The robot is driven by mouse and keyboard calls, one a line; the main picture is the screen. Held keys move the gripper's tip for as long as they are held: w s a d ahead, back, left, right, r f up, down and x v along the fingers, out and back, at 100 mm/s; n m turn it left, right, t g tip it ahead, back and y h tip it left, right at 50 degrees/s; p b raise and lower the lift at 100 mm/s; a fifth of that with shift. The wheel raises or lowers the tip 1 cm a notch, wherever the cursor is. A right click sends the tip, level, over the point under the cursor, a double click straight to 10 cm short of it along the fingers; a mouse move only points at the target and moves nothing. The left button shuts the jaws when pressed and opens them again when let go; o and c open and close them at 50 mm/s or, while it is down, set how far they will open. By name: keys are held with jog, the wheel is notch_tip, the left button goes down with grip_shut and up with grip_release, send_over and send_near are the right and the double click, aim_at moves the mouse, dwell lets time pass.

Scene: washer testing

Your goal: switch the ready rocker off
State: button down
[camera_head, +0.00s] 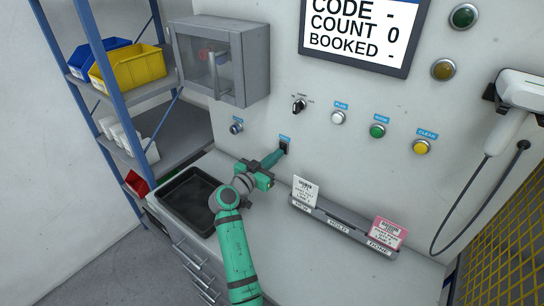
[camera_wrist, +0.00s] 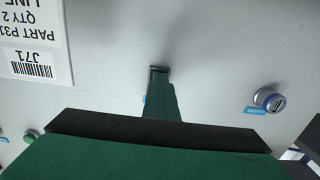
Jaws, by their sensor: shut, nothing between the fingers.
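The rocker (camera_head: 285,145) is a small black switch on the pale wall panel, under a small blue label too small to read. My gripper (camera_head: 280,152) is shut and empty, its green fingers reaching to the rocker's lower left edge. In the wrist view the shut fingers (camera_wrist: 162,95) point at the panel and cover most of the rocker (camera_wrist: 158,69); only a dark edge shows at their tips. I cannot tell whether the tips touch it or which way it is tilted.
A key switch (camera_head: 236,128) sits left of the rocker, a black selector knob (camera_head: 299,105) above it. White (camera_head: 338,118), green (camera_head: 377,131) and yellow (camera_head: 420,147) buttons are to the right. A dark tray (camera_head: 163,204) and a card rack (camera_head: 330,222) are on the counter below.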

jog(key=f+v, duration=0.2)
jog(key=v, duration=1.1)
jog(key=shift+s+a+f, duration=0.25)
jog(key=shift+s+f, duration=0.1)
jog(key=shift+f, duration=0.05)
jog(key=shift+w, duration=0.15)
jog(key=shift+a, duration=0.1)
